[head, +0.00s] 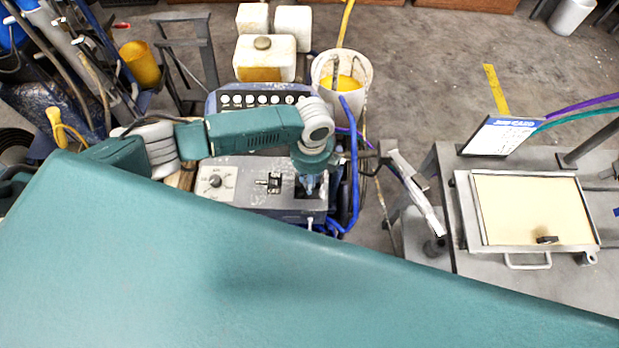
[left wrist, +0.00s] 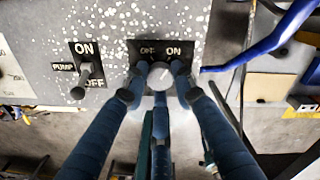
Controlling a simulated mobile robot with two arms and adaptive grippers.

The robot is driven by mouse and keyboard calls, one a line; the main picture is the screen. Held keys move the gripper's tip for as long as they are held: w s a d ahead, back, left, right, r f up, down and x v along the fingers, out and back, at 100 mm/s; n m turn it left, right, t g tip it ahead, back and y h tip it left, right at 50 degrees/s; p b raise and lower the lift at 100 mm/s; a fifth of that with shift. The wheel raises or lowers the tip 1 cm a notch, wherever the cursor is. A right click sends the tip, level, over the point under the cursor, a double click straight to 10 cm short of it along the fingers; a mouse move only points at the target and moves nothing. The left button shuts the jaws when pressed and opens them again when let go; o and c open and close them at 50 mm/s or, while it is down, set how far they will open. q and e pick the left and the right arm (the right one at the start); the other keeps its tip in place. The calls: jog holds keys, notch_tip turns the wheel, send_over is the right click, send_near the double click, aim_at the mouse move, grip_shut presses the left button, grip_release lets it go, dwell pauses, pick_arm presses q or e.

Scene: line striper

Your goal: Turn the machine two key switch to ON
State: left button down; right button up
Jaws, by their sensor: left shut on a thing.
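The grey control panel (head: 255,200) of the machine lies below my left arm in the head view. In the left wrist view, the key switch (left wrist: 161,72) has a round grey head on a black plate marked OFF at left and ON at right. My left gripper (head: 310,184) points down at the panel's right end. Its blue fingers (left wrist: 160,88) are closed around the key switch head and hide part of it. I cannot tell exactly which way the key is turned. My right gripper is not in view.
A PUMP toggle (left wrist: 88,80) with ON and OFF marks stands left of the key switch. A blue hose (head: 352,170) runs close to the right of the panel. A bucket (head: 342,72) with yellow paint stands behind. A bench with a framed tray (head: 477,225) is at right.

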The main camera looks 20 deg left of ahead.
pick_arm(q)
jog(key=c, duration=1.4)
grip_release()
jog(key=shift+d, duration=0.1)
jog(key=shift+r, duration=0.1)
notch_tip(320, 180, up, 12)
jog(key=shift+w, duration=0.15)
jog(key=shift+d, duration=0.1)
